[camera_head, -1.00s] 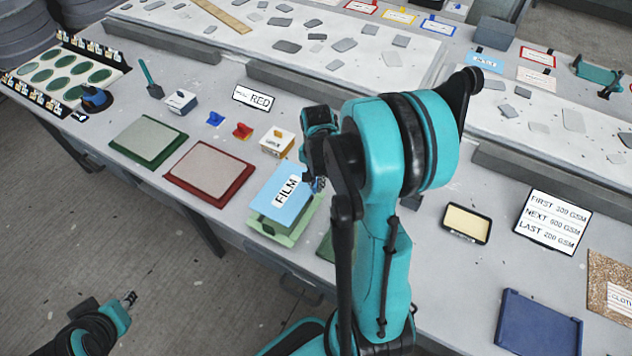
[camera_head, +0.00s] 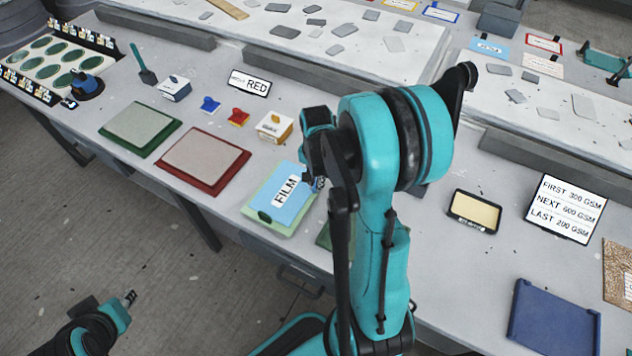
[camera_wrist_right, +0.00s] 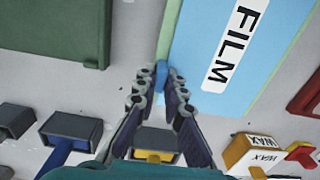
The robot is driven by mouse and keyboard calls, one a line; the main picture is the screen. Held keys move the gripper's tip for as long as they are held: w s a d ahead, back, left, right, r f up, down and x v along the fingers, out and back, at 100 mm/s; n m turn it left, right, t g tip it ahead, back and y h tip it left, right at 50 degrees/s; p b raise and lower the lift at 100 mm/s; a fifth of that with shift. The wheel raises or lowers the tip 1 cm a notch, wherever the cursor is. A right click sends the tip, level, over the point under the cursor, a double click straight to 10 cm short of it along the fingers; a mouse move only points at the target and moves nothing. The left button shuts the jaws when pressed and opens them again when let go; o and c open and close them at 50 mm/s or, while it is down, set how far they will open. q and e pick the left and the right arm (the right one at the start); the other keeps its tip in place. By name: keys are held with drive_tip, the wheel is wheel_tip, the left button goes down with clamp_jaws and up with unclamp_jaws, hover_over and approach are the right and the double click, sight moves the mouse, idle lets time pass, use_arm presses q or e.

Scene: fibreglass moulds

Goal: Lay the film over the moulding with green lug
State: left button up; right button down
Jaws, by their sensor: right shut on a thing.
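The light blue film (camera_head: 302,206) with a white FILM label lies flat over a light green moulding (camera_head: 254,206), whose edges show around it. A darker green spot (camera_head: 264,217) shows at the near corner; I cannot tell if it is a lug. My right gripper (camera_wrist_right: 162,84) is shut on a blue tab at the film's edge. The film also shows in the wrist view (camera_wrist_right: 264,75). In the head view the right arm hides most of that gripper. My left gripper (camera_head: 129,298) hangs off the table at lower left, its jaws too small to judge.
A red-rimmed panel (camera_head: 203,161) and a dark green-rimmed panel (camera_head: 140,129) lie to the left. A WAX box (camera_head: 274,127) and red (camera_head: 238,117) and blue (camera_head: 210,104) pieces stand behind. Another dark green piece (camera_wrist_right: 55,35) lies beside the moulding. A blue tray (camera_head: 553,320) lies at right.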

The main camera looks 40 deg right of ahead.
drive_tip(key=c, duration=1.5)
unclamp_jaws()
drive_tip(key=shift+c, duration=0.2)
wheel_tip(320, 180, up, 12)
drive_tip(key=s+a+r+n+t, duration=0.1)
drive_tip(key=s+a+n+t, duration=0.2)
drive_tip(key=a+n, duration=0.3)
drive_tip(key=s+a+r+n+t, duration=0.1)
drive_tip(key=s+a+n+t, duration=0.2)
drive_tip(key=a+n, duration=0.4)
drive_tip(key=a+t, duration=0.1)
drive_tip(key=a, duration=0.4)
drive_tip(key=shift+r+n, duration=0.2)
drive_tip(key=shift+n, duration=0.1)
